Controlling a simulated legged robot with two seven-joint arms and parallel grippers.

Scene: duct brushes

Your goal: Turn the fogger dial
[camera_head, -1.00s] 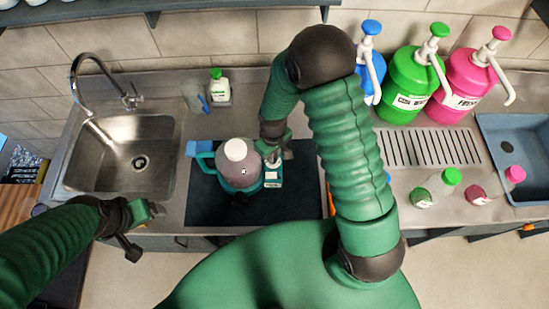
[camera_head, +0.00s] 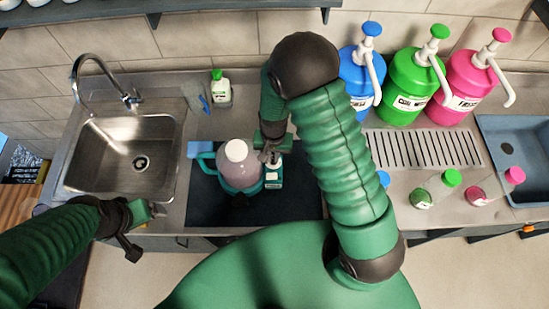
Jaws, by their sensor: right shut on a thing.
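The fogger (camera_head: 237,168) stands on a dark mat (camera_head: 290,205) in the middle of the counter. It has a greyish tank with a white cap (camera_head: 236,150), a teal base and handle, and a pale blue nozzle at its left. Its dial is at the right side, near a small white label block (camera_head: 273,178), and is mostly hidden by my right gripper. My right gripper (camera_head: 270,157) is shut at the dial from above. My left gripper (camera_head: 143,228) hangs over the counter's front edge near the sink, away from the fogger; its finger opening is unclear.
A steel sink (camera_head: 118,185) with a tap is at the left. Blue, green (camera_head: 412,85) and pink pump jugs stand at the back right behind a drain grate (camera_head: 425,149). A white bottle (camera_head: 221,90) stands behind the fogger.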

